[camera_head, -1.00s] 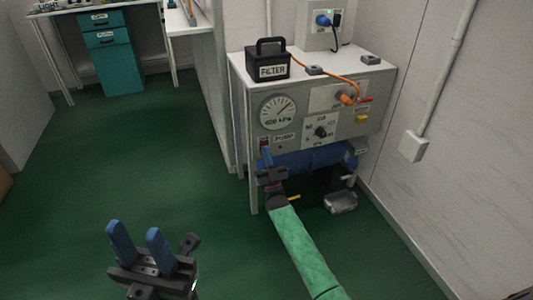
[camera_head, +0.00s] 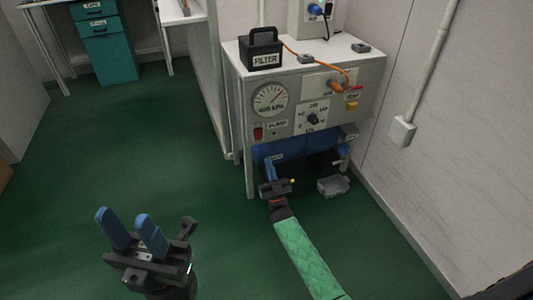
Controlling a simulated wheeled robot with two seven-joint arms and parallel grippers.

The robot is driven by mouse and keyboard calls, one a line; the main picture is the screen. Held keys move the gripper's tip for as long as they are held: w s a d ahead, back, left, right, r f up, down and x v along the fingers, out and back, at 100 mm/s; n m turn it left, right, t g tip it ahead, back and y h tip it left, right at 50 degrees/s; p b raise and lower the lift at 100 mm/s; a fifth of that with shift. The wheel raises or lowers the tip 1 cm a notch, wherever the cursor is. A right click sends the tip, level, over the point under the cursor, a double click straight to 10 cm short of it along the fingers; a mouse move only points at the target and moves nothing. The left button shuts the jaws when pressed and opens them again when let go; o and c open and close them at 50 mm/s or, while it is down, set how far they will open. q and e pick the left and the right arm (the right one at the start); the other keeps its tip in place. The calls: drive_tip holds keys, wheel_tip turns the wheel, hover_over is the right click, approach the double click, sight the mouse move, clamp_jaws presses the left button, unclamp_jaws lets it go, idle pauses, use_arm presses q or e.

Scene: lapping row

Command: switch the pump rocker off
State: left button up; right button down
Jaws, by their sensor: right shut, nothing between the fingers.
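The red pump rocker (camera_head: 258,133) sits on the grey pump unit's front panel (camera_head: 286,121), at the left below the gauge. It is small, and I cannot tell which way it is tipped. A label reading PUMP is to its right. My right gripper (camera_head: 269,168) is shut and empty, in front of the blue tank and below the rocker, apart from it. My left gripper (camera_head: 126,229) is open and empty above the green floor at the lower left.
A black FILTER box (camera_head: 262,50) stands on the unit's top with an orange hose (camera_head: 302,55). A pressure gauge (camera_head: 270,99) and a dial (camera_head: 313,119) are on the panel.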

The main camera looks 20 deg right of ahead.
drive_tip(key=shift+v, duration=1.05)
drive_tip(key=shift+s+r, duration=0.15)
drive_tip(key=shift+s, duration=0.05)
